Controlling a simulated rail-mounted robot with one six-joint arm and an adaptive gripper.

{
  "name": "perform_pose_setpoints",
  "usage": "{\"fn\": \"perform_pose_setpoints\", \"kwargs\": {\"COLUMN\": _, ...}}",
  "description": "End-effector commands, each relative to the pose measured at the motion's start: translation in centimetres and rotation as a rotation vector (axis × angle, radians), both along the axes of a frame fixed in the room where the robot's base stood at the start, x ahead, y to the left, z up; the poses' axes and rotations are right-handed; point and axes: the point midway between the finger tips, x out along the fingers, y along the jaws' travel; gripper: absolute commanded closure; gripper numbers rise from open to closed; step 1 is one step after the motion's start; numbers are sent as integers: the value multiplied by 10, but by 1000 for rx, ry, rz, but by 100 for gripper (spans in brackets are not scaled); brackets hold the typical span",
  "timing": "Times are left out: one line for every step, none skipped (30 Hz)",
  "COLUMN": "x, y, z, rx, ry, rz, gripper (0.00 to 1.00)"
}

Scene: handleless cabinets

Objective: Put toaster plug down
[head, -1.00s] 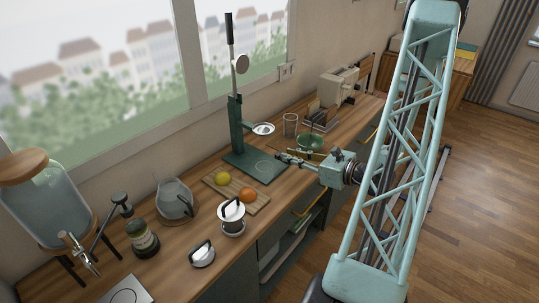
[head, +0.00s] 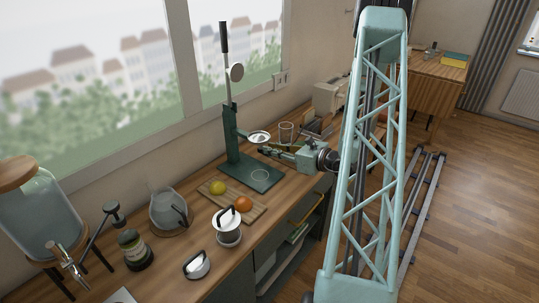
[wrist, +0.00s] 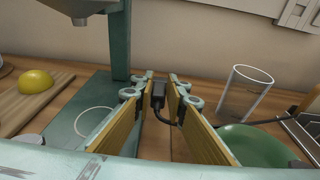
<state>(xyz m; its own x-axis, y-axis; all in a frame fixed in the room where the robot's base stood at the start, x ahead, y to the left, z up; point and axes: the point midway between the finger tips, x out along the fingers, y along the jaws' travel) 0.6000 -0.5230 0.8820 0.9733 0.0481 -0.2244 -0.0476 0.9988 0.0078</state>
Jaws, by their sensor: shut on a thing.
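The black toaster plug (wrist: 158,93) is between the fingertips of my gripper (wrist: 160,88) in the wrist view. My gripper is shut on it. Its black cable bends down and to the right from the plug. In the head view my gripper (head: 270,154) is above the counter, just right of the green press; the plug is too small to make out there. The cream toaster (head: 328,97) stands further back along the counter, partly hidden by my arm.
The green press (head: 232,140) stands left of my gripper. A clear glass (wrist: 246,92) and a green bowl (wrist: 255,146) are on the right. A wall outlet (head: 280,80) is above the counter. A cutting board (head: 232,203) with fruit lies nearer. Wood shows between my fingers.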

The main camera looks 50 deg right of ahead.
Motion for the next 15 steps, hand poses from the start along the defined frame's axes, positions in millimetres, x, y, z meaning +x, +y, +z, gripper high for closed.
{"fn": "perform_pose_setpoints", "kwargs": {"x": 4, "y": -1, "z": -1, "rx": -1, "ry": 0, "rz": 2, "gripper": 100}}
{"fn": "perform_pose_setpoints", "kwargs": {"x": 6, "y": -2, "z": -1, "rx": -1, "ry": 0, "rz": 2, "gripper": 100}}
{"fn": "perform_pose_setpoints", "kwargs": {"x": 8, "y": -4, "z": -1, "rx": -2, "ry": 0, "rz": 1, "gripper": 100}}
{"fn": "perform_pose_setpoints", "kwargs": {"x": 9, "y": -4, "z": -1, "rx": -1, "ry": 0, "rz": 1, "gripper": 100}}
{"fn": "perform_pose_setpoints", "kwargs": {"x": 10, "y": -5, "z": -1, "rx": -1, "ry": 0, "rz": 0, "gripper": 100}}
{"fn": "perform_pose_setpoints", "kwargs": {"x": 11, "y": -6, "z": -1, "rx": -1, "ry": 0, "rz": 0, "gripper": 100}}
{"fn": "perform_pose_setpoints", "kwargs": {"x": 11, "y": -6, "z": -1, "rx": 0, "ry": -1, "rz": 0, "gripper": 100}}
{"fn": "perform_pose_setpoints", "kwargs": {"x": 11, "y": -6, "z": -1, "rx": 0, "ry": -1, "rz": -1, "gripper": 100}}
{"fn": "perform_pose_setpoints", "kwargs": {"x": 11, "y": -6, "z": -1, "rx": 0, "ry": -1, "rz": -1, "gripper": 100}}
{"fn": "perform_pose_setpoints", "kwargs": {"x": 11, "y": -6, "z": -1, "rx": 0, "ry": -1, "rz": -1, "gripper": 100}}
{"fn": "perform_pose_setpoints", "kwargs": {"x": 11, "y": -6, "z": -1, "rx": 0, "ry": -1, "rz": -1, "gripper": 100}}
{"fn": "perform_pose_setpoints", "kwargs": {"x": 11, "y": -6, "z": -1, "rx": -1, "ry": -1, "rz": -1, "gripper": 100}}
{"fn": "perform_pose_setpoints", "kwargs": {"x": 11, "y": -6, "z": -1, "rx": -1, "ry": -1, "rz": -2, "gripper": 100}}
{"fn": "perform_pose_setpoints", "kwargs": {"x": 11, "y": -7, "z": -1, "rx": -1, "ry": -1, "rz": -2, "gripper": 100}}
{"fn": "perform_pose_setpoints", "kwargs": {"x": 11, "y": -7, "z": -1, "rx": -1, "ry": -1, "rz": -2, "gripper": 100}}
